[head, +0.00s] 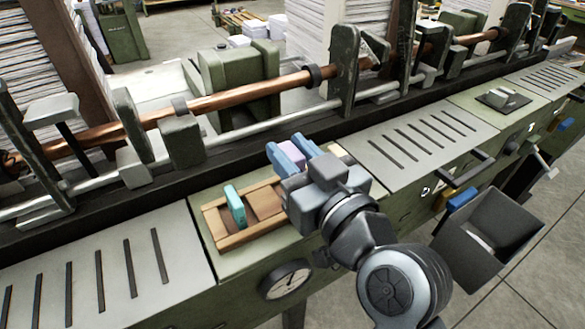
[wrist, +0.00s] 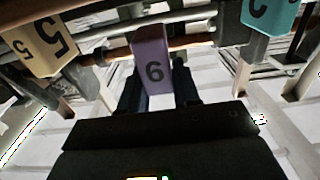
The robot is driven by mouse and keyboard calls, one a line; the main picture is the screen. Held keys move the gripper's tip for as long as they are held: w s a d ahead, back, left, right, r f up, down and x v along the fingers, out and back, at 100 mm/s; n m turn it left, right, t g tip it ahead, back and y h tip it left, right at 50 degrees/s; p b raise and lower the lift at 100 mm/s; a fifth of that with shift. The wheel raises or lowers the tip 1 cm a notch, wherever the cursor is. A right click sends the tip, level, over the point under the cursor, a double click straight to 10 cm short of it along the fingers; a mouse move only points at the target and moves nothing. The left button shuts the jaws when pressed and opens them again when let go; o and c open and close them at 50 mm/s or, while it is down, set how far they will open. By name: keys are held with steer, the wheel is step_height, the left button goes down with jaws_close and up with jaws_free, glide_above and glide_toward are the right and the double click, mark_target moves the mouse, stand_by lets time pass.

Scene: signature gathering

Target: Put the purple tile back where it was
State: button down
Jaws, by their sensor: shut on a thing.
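A purple tile (head: 291,153) is held between the blue fingers of my gripper (head: 288,149), which is shut on it. In the wrist view the purple tile (wrist: 154,62) shows a dark figure like a 6. The gripper hangs over the right part of a wooden tray (head: 248,231). A teal tile (head: 235,207) stands upright in the tray's left part. The teal tile is at the upper right of the wrist view (wrist: 270,18). A yellow tile (wrist: 42,45) marked 5 is at the upper left there. My gripper hides the tray's right part in the head view.
The tray sits on a green machine top with slotted grey plates (head: 410,140) on both sides. A copper rod (head: 230,96) and upright brackets run behind it. A round gauge (head: 286,280) is on the front. A dark open bin (head: 490,230) is at the right.

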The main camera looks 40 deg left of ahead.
steer(key=shift+f, duration=1.85)
steer(key=shift+f, duration=0.15)
steer(key=c, duration=0.8)
jaws_free()
steer(key=shift+d+r, duration=0.1)
steer(key=shift+r, duration=0.1)
steer(key=b+v, duration=0.2)
steer(key=v, duration=1)
steer(key=shift+b, duration=0.35)
steer(key=shift+f, duration=0.1)
